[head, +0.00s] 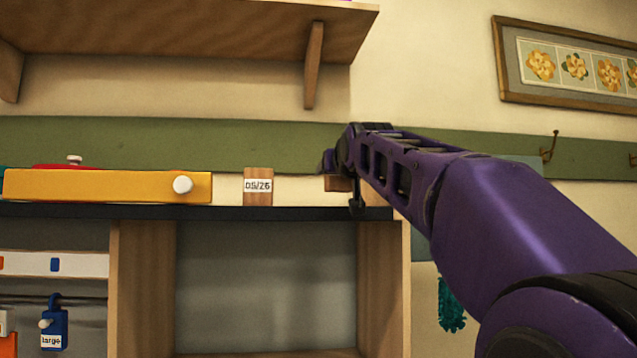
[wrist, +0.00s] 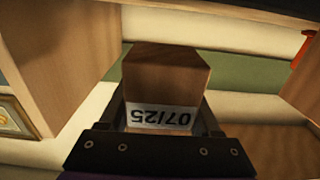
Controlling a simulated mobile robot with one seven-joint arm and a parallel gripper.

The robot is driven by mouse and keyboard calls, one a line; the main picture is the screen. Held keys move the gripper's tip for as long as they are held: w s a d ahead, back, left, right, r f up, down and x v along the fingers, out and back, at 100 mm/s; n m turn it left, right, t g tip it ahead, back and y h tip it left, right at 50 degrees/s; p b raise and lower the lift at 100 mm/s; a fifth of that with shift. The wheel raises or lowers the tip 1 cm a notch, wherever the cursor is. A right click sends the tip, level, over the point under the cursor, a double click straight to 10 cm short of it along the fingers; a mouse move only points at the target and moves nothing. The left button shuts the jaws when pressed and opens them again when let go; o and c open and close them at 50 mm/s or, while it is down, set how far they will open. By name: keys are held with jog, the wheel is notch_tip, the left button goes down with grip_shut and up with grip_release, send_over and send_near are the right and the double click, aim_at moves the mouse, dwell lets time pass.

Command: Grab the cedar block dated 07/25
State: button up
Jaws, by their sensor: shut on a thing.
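The cedar block dated 07/25 (wrist: 165,85) is brown wood with a white label that appears upside down in the wrist view. My gripper (wrist: 163,105) is shut on it, with a dark finger at each side of the block. In the head view my gripper (head: 340,172) is at the right end of the shelf unit's top, and a small part of the held block (head: 337,184) shows below it; the rest is hidden by my arm. I cannot tell whether the block touches the top. A second wooden block labelled 05/26 (head: 258,187) stands upright to the left.
A yellow box with a white knob (head: 110,186) lies left of the 05/26 block on the dark top (head: 280,213). A wooden shelf (head: 190,30) with brackets hangs above. A blue tag marked large (head: 54,325) hangs below left. A wall hook (head: 549,147) is at right.

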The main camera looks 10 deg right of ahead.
notch_tip(320, 180, up, 7)
jog(key=shift+f, duration=0.2)
